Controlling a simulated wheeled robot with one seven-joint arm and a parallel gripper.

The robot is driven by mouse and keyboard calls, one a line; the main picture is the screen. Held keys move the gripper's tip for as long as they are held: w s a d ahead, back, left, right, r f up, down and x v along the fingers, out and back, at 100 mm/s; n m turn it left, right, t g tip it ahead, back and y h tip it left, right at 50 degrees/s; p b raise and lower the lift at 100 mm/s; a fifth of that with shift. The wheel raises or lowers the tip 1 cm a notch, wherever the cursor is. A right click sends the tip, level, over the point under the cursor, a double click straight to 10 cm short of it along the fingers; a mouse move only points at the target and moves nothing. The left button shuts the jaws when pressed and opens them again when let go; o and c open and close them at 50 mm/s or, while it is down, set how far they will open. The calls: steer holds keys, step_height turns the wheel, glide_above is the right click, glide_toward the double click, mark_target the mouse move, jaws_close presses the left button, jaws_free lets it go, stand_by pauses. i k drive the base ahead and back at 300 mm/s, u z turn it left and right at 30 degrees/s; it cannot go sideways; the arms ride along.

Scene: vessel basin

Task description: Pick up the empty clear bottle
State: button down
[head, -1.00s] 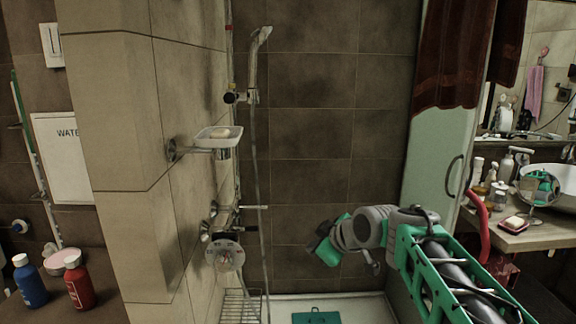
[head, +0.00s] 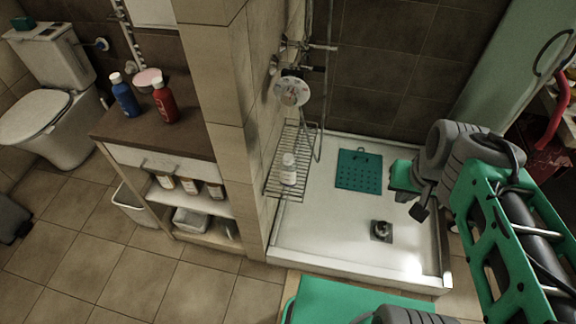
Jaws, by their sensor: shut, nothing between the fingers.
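A small pale bottle with a white cap (head: 288,170) stands upright on the wire rack at the left side of the shower. It looks whitish; I cannot tell whether it is clear or empty. My gripper (head: 402,182) is over the shower tray at the right, apart from the bottle and well to its right. It is shut and holds nothing. Its fingertips are small and partly hidden by the wrist. A blue bottle (head: 124,97) and a red bottle (head: 164,102) stand on the brown cabinet top at the left.
The wire rack (head: 272,187) hangs beside the tiled wall edge. A green mat (head: 358,170) and a drain (head: 381,231) are in the white shower tray (head: 325,240), which has a raised rim. Several bottles (head: 190,185) stand inside the cabinet. Floor is free at lower left.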

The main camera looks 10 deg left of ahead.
mark_target(288, 166)
steer(key=u, duration=0.3)
steer(key=k, duration=0.45)
steer(key=u, duration=1.5)
steer(key=i, duration=0.5)
